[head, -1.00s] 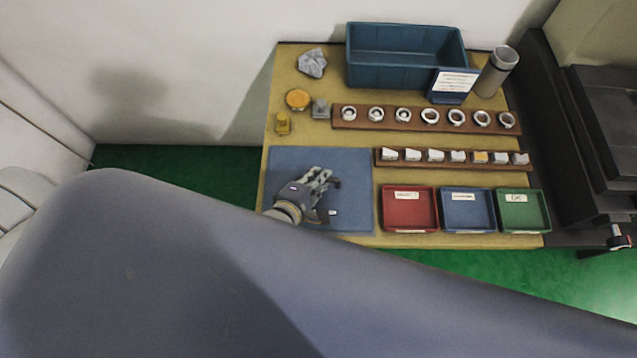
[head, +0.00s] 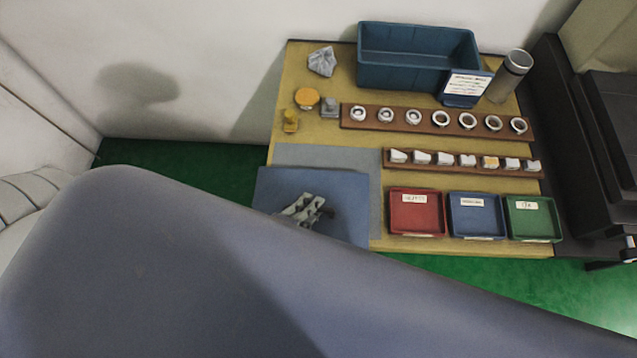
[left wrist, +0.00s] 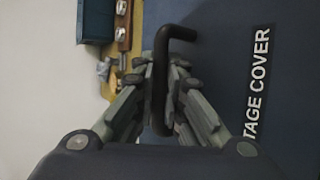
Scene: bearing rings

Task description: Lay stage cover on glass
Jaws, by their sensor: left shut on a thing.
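The stage cover (head: 275,188) is a flat blue panel at the table's front left in the head view. Its printed label, partly cut off, shows in the left wrist view beside a black bent handle (left wrist: 160,85). My left gripper (head: 308,210) is shut on that handle, and its fingers (left wrist: 162,95) sit on both sides of it. A flat grey surface (head: 325,155), perhaps the glass, shows behind and to the right of the cover. The cover overlaps the rest of it and looks raised; the gap is hard to judge. My right gripper is not in view.
Red (head: 415,225), blue (head: 475,228) and green (head: 533,228) trays stand right of the cover. Two brown racks (head: 350,122) (head: 393,166) hold rings and blocks behind. A teal bin (head: 415,75), grey cup (head: 508,78) and crumpled cloth (head: 322,61) are at the back.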

